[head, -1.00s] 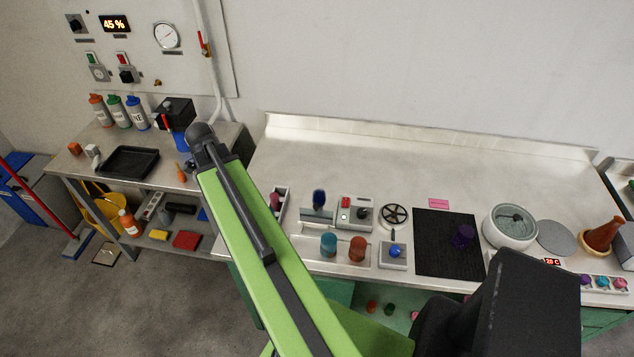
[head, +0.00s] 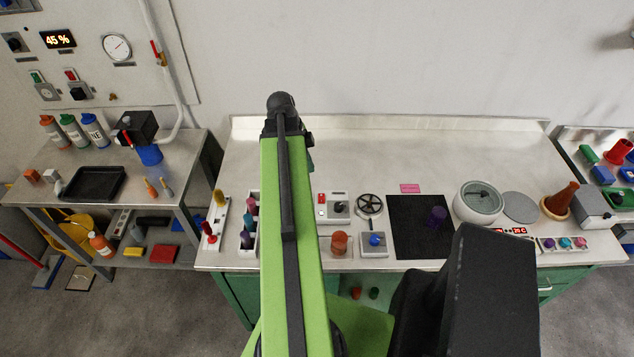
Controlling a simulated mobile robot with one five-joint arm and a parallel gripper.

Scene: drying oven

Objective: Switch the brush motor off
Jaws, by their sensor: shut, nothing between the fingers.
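A grey control box (head: 338,207) with a red switch and a dark knob stands on the long metal bench, just right of my green arm. It may be the brush motor's control; no label is readable. A smaller grey box (head: 374,243) with a blue knob stands in front of it to the right. The upright blue brush seen earlier left of the control box is now hidden behind my arm. My arm reaches over the bench, and its dark far end is at the back. My gripper's fingers are hidden behind the arm.
An orange-brown cup (head: 339,243) stands beside my arm. The back of the bench (head: 420,148) is clear. A side table (head: 145,190) stands left.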

